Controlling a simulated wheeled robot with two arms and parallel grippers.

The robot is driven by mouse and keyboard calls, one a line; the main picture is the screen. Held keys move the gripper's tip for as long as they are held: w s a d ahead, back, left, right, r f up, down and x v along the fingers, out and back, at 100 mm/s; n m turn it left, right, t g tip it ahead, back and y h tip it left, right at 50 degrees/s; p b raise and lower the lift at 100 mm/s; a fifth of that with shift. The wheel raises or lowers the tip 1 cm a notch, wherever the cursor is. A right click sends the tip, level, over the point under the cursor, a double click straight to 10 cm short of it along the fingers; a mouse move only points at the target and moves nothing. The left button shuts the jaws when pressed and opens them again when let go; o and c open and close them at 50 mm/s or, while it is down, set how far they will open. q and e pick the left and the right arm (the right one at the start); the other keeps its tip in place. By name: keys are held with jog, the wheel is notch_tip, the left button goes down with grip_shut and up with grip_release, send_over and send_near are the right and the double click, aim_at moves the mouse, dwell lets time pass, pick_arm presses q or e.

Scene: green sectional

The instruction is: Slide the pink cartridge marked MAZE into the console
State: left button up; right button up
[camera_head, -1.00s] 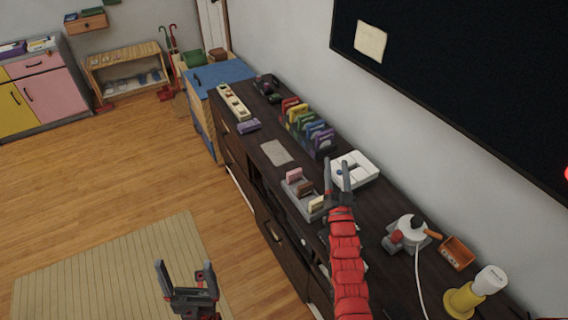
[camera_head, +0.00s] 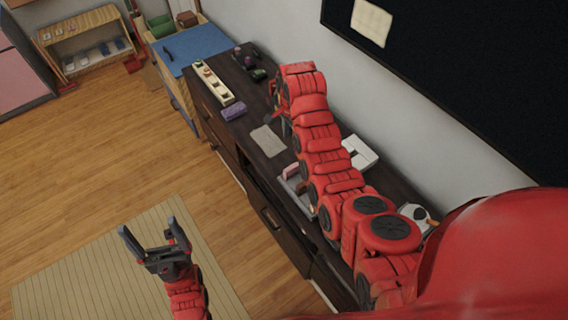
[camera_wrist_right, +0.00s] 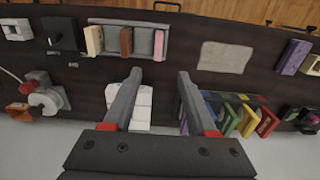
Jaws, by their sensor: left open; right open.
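A pink cartridge (camera_wrist_right: 159,44) stands at the right end of a grey holder (camera_wrist_right: 145,25) in the right wrist view, beside a brown and a cream cartridge. Its marking cannot be read. In the head view the pink cartridge (camera_head: 292,170) shows just left of my right arm. A white block-shaped unit (camera_wrist_right: 142,112), possibly the console, lies partly behind my left-hand finger in the wrist view. It also shows behind my arm in the head view (camera_head: 361,153). My right gripper (camera_wrist_right: 159,76) is open and empty above the cabinet top. My left gripper (camera_head: 148,228) is open and empty over the floor.
A rack of coloured cartridges (camera_wrist_right: 248,118) stands right of the right gripper in the wrist view. A flat beige sheet (camera_head: 268,140) and a purple block (camera_head: 234,111) lie on the dark cabinet. The wall and black screen (camera_head: 450,80) border its far side.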

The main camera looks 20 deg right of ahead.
jog(key=b, duration=0.8)
send_over(291, 167)
notch_tip(291, 167, down, 8)
jog(key=shift+s+a+f, duration=0.1)
notch_tip(291, 167, down, 3)
jog(key=shift+s+p, duration=0.1)
jog(key=shift+p, duration=0.95)
jog(key=shift+f, duration=0.4)
jog(key=shift+f+p, duration=0.6)
jog(key=shift+p, duration=0.1)
jog(key=shift+w+d+f+p, duration=0.1)
jog(key=shift+d+f+p, duration=0.05)
jog(key=shift+f, duration=0.2)
jog(key=shift+w+d+f+p, duration=0.1)
jog(key=shift+f+p, duration=0.05)
jog(key=shift+f, duration=0.2)
jog(key=shift+w+f, duration=0.1)
jog(key=shift+f, duration=0.6)
jog(key=shift+f+b, duration=0.3)
jog(key=shift+f, duration=0.3)
